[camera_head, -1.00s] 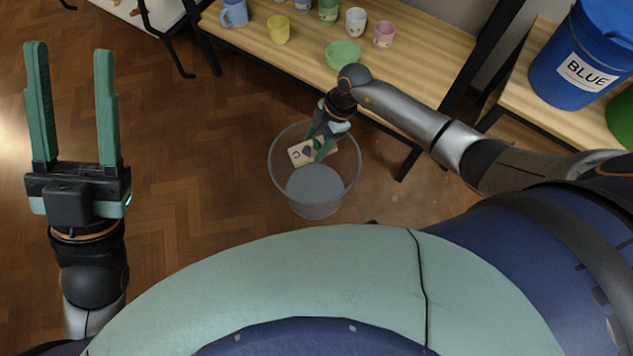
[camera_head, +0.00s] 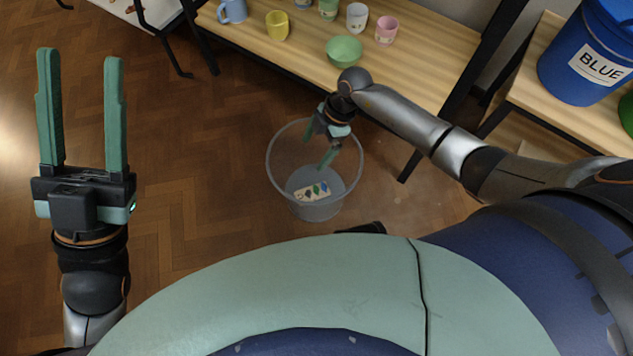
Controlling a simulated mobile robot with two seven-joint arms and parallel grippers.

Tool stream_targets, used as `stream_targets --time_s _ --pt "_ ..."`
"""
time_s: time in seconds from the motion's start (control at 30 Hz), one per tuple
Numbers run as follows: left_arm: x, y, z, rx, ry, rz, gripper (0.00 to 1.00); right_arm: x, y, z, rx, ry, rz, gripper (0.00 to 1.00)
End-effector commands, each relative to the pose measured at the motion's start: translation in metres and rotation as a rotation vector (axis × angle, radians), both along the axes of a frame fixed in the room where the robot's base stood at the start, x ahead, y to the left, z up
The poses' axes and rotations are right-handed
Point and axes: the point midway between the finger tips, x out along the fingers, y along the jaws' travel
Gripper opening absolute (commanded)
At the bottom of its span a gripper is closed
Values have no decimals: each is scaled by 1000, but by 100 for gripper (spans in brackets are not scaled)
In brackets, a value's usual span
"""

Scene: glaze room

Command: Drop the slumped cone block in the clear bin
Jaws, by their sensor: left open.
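The clear bin (camera_head: 275,172) stands on the wooden floor in the middle of the view, with a grey bottom. The slumped cone block (camera_head: 312,191), a small cream slab with dark, blue and green cone shapes, is inside the bin, low down over its grey bottom. My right gripper (camera_head: 320,153) points down into the bin's mouth from the far side. Its fingers are apart, with nothing between them, and the block is below them and clear of them. My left gripper (camera_head: 83,55) is open and empty at the far left, away from the bin.
A wooden shelf (camera_head: 415,65) behind the bin carries a green bowl (camera_head: 343,49), a yellow cup (camera_head: 277,26), a pink cup (camera_head: 386,30) and other cups. A blue bucket (camera_head: 585,60) labelled BLUE stands on a bench at right. The floor left of the bin is clear.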

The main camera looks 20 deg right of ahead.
Motion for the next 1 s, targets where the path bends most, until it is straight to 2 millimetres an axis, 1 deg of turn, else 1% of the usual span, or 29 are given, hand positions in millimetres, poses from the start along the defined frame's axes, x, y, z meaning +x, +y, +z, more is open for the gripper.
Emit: stream_targets --time_s 0.23,0.37,0.47,0.6,0.8,0.9,1.0 --pt "0 0 1 -3 1 1 50 0 0 0 -1 1 0 97" --pt "0 1 8 -8 2 1 50 1 -4 11 -2 0 0 97" --pt "0 2 20 -18 2 -2 50 2 -11 28 -2 -2 0 97" --pt "-1 3 39 -22 -6 -1 50 3 -22 58 -3 -3 0 97" --pt "-3 4 58 1 -37 18 50 4 -38 94 -2 -1 0 97" --pt "-3 6 64 5 -44 29 50 5 -43 106 -1 -2 -1 97" --pt "-2 7 66 11 -47 39 50 5 -46 113 -1 0 0 97"
